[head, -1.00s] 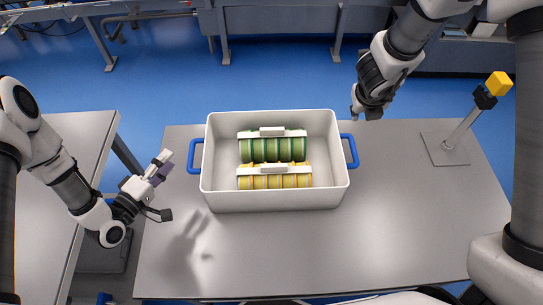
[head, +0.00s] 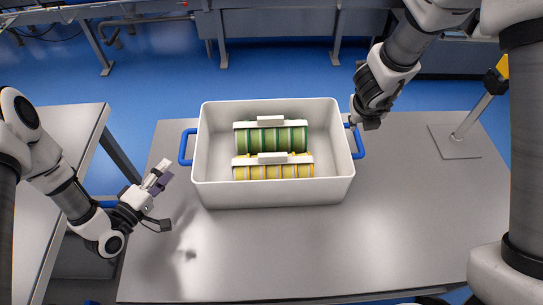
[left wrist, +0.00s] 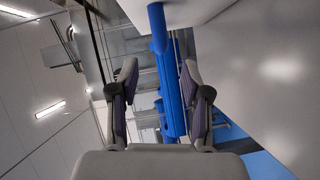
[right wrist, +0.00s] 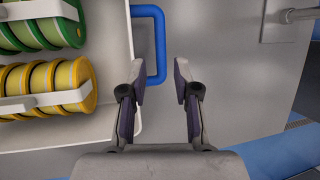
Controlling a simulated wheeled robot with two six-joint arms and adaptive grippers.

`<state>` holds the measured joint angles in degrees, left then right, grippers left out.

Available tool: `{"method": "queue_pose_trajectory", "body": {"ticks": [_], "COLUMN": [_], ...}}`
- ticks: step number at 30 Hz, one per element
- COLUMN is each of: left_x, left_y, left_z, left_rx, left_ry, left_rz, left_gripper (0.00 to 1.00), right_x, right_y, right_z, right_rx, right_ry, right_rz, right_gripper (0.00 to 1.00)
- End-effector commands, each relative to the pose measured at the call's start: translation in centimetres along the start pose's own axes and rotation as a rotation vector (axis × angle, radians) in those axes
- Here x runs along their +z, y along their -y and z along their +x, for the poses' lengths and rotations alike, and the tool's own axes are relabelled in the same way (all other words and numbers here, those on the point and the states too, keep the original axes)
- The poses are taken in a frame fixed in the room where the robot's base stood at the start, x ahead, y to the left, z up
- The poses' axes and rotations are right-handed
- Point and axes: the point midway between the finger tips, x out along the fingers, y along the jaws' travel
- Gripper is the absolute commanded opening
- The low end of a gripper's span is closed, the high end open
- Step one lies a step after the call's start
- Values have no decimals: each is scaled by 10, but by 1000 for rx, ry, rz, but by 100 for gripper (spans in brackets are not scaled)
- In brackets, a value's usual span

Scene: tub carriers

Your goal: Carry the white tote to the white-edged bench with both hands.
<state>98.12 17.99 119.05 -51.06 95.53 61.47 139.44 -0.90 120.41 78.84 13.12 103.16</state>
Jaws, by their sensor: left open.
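The white tote (head: 272,197) stands on a grey table, with a blue handle on each short side. Inside lie a green-banded bundle (head: 270,139) and a yellow-banded bundle (head: 273,172), each with a white bar on top. My left gripper (head: 160,195) is open and empty, left of and below the left handle (head: 186,147). In the left wrist view that handle (left wrist: 168,85) shows beyond and between the open fingers. My right gripper (head: 370,120) is just behind the right handle (head: 357,141). In the right wrist view its fingers are apart, with the handle (right wrist: 160,45) ahead, nearer the left finger.
The grey table (head: 300,250) is clear in front of the tote. A post stand (head: 455,141) with a yellow top is at its right. Another bench (head: 50,135) with a pale edge stands at the left, across a narrow gap. More benches line the back, beyond blue floor.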

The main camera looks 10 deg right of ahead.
Motion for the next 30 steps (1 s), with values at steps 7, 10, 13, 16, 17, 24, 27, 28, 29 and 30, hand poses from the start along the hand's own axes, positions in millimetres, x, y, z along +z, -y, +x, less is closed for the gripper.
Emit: {"method": "queue_pose_trajectory", "body": {"ticks": [7, 10, 13, 16, 17, 24, 27, 28, 29, 30], "left_x": [1, 1, 1, 1, 1, 0, 0, 0, 0, 0], "left_y": [0, 0, 0, 0, 0, 0, 0, 0, 0, 0], "left_z": [24, 38, 50, 62, 65, 76, 76, 76, 76, 76], "left_rx": [1, 2, 1, 1, 1, 0, 0, 0, 0, 0], "left_ry": [4, 3, 3, 2, 2, 1, 0, 0, 0, 0], "left_rz": [4, 4, 4, 3, 3, 1, 0, 0, 0, 0], "left_gripper": [48, 48, 48, 48, 48, 48, 48, 48, 48, 48], "right_x": [-1, -1, -1, -2, -1, 0, 0, 0, 0, 0], "right_y": [0, 0, 0, 0, 0, 0, 0, 0, 0, 0], "right_z": [38, 58, 78, 96, 100, 117, 117, 117, 117, 117], "right_rx": [1, 1, 1, 1, 1, 0, 0, 0, 0, 0], "right_ry": [-4, -3, -3, -3, -2, 0, 0, 0, 0, 0], "right_rz": [-1, 1, 0, 1, 1, 1, 0, 0, 0, 0], "right_gripper": [31, 31, 31, 31, 31, 31, 31, 31, 31, 31]}}
